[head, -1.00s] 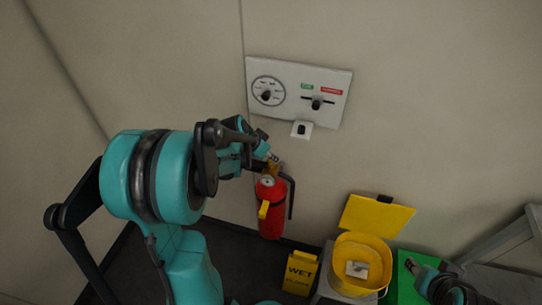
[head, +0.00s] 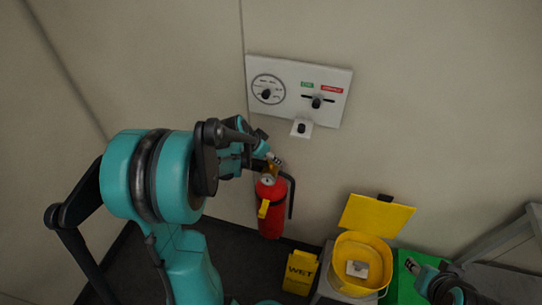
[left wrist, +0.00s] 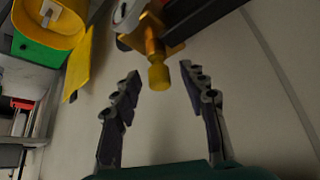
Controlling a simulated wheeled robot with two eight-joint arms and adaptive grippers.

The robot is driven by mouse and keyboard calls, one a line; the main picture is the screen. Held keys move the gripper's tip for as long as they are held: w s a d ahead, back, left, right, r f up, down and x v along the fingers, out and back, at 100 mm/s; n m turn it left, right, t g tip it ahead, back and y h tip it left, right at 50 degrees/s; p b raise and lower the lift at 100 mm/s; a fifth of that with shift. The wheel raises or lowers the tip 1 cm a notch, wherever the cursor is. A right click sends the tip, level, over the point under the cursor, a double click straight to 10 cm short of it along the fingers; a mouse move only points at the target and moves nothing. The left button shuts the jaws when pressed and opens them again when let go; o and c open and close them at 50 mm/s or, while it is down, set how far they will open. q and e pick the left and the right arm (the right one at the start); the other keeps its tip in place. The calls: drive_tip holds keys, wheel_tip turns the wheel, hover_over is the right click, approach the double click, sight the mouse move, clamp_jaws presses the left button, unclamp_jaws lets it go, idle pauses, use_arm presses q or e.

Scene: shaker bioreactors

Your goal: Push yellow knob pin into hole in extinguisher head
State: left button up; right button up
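The red fire extinguisher (head: 272,222) hangs upright against the wall, with a brass head (head: 272,170) and a round gauge at its top. In the left wrist view the yellow knob pin (left wrist: 158,76) sticks out from the brass head (left wrist: 152,42). My left gripper (head: 276,161) is at the extinguisher head. In the left wrist view its two fingers (left wrist: 160,71) are spread, one on each side of the knob, with a visible gap on both sides. The pin's hole is not visible. My right gripper (head: 410,265) is at the lower right, away from the extinguisher; its opening is too small to judge.
A white wall panel (head: 284,80) with a dial and a slider is above the extinguisher. A yellow wet-floor sign (head: 299,273), an open yellow bin (head: 342,252) and a green surface (head: 404,287) are to the lower right. A black handle (left wrist: 203,28) lies close beside the brass head.

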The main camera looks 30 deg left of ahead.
use_arm(q)
drive_tip(key=v, duration=1.2)
drive_tip(key=shift+w, duration=0.1)
